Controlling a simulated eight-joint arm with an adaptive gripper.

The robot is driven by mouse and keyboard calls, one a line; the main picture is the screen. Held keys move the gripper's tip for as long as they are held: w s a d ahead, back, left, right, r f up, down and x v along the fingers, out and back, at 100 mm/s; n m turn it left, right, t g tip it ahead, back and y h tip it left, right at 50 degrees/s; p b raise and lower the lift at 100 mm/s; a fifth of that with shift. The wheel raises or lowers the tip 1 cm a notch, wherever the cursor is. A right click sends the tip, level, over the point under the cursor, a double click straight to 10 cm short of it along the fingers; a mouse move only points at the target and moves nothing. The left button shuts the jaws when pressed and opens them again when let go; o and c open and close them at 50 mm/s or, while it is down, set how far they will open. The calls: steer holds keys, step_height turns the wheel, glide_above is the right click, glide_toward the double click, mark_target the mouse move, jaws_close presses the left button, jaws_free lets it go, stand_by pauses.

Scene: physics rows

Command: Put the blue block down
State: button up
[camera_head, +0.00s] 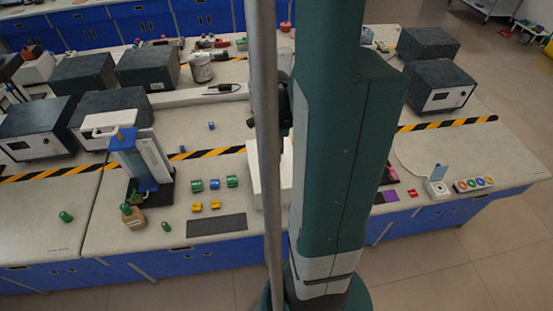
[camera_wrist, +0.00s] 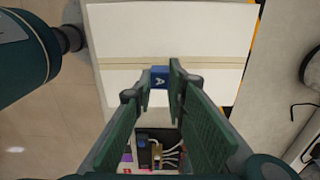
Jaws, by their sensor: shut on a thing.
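In the wrist view my gripper (camera_wrist: 160,86) is shut on a blue block (camera_wrist: 160,76) with a pale letter A on its face. The block sits between the two fingertips, in front of a white box-like surface (camera_wrist: 165,25). I cannot tell whether the block touches that surface. In the head view my arm and the column hide my gripper and the held block. Two other small blue blocks (camera_head: 211,126) lie on the bench, one nearer the striped tape (camera_head: 182,149).
The white box (camera_head: 270,180) stands partly behind my arm. Left of it are green blocks (camera_head: 214,184), yellow blocks (camera_head: 215,205) and a dark mat (camera_head: 216,225). A blue-and-white apparatus (camera_head: 150,160) stands further left. Bare bench (camera_head: 235,110) lies behind the tape.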

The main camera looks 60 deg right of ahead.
steer(key=shift+f, duration=1.65)
steer(key=shift+f+b, duration=0.15)
steer(key=shift+b, duration=0.15)
steer(key=o, duration=0.7)
steer(key=shift+r, duration=0.35)
steer(key=shift+r+p, duration=0.65)
steer(key=shift+r, duration=5.2)
